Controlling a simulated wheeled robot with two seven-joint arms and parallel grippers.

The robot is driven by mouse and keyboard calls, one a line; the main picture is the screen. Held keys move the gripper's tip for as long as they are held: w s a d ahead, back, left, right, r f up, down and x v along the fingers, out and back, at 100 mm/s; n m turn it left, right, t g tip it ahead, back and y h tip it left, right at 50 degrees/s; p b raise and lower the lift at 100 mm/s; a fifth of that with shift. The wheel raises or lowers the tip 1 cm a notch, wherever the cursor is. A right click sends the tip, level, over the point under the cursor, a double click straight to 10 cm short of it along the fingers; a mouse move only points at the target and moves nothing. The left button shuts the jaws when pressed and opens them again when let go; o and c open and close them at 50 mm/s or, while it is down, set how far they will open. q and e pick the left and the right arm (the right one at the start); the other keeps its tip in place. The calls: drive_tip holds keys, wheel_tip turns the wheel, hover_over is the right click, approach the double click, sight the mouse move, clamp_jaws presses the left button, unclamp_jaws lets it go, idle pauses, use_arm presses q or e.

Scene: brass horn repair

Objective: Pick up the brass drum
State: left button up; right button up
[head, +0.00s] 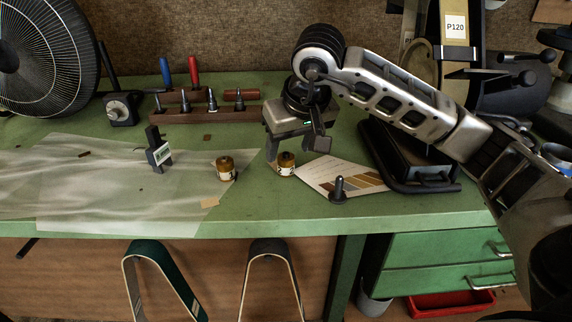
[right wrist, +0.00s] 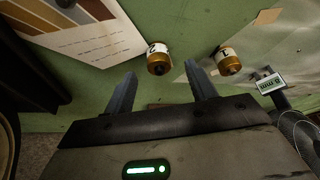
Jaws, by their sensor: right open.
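Two small brass drums with white labels stand upright on the green bench. One brass drum (head: 286,164) is at my right gripper (head: 295,148), and it also shows in the right wrist view (right wrist: 159,60), just beyond and between the fingertips. The other brass drum (head: 225,169) stands to the left, at the edge of the clear plastic sheet; it is outside the fingers in the right wrist view (right wrist: 229,62). The right gripper (right wrist: 161,74) is open and empty, pointing down. My left gripper is not in view.
A card with brown swatches (head: 342,175) and a dark peg (head: 339,191) lie close on the right. A black gauge (head: 158,150) stands on the plastic sheet (head: 90,185). A wooden tool rack (head: 207,115) and a fan (head: 45,60) are behind. Bare bench lies in front.

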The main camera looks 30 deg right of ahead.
sight(287, 154)
drive_tip(key=x, duration=0.5)
drive_tip(key=shift+w+d, duration=0.15)
drive_tip(key=shift+w, duration=0.1)
drive_tip(key=shift+r, duration=0.1)
drive_tip(key=c, duration=1.1)
